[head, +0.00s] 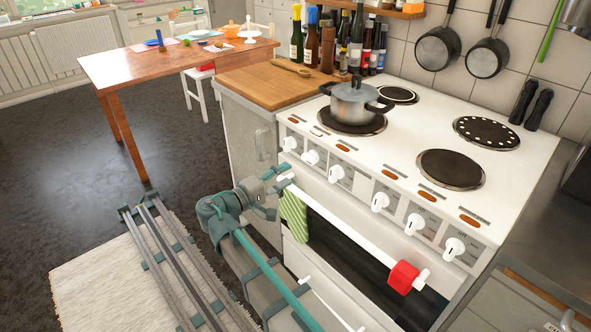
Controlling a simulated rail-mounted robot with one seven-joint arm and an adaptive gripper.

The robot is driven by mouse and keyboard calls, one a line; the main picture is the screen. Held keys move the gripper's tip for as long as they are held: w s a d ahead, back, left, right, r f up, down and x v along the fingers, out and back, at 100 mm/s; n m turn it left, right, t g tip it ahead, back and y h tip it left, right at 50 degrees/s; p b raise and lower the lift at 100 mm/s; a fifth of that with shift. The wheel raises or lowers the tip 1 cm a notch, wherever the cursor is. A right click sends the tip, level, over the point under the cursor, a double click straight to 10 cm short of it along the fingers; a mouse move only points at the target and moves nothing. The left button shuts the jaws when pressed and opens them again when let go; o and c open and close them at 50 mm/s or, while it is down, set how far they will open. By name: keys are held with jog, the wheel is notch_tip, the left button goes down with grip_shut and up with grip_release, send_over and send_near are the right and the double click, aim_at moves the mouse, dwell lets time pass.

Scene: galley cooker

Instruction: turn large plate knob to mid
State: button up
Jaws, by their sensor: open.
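The white cooker (415,115) has a row of several white knobs along its sloping front panel. The leftmost knob (289,143) is at the panel's left end, and others follow to the right, such as a middle knob (380,201) and the rightmost knob (454,248). I cannot tell which knob serves the large plate, and the knob markings are too small to read. My gripper (284,177) is open and appears empty. In the picture it is just below the leftmost knobs, near the left end of the oven handle, apart from the knobs.
The oven handle (350,233) runs below the knobs, with a green striped towel (294,216) and a red cloth (403,277) on it. A lidded pot (354,97) stands on the front-left plate. The front-right plate (451,169) is bare. A wooden counter (262,86) adjoins at left.

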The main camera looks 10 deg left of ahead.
jog(key=shift+v, duration=1.05)
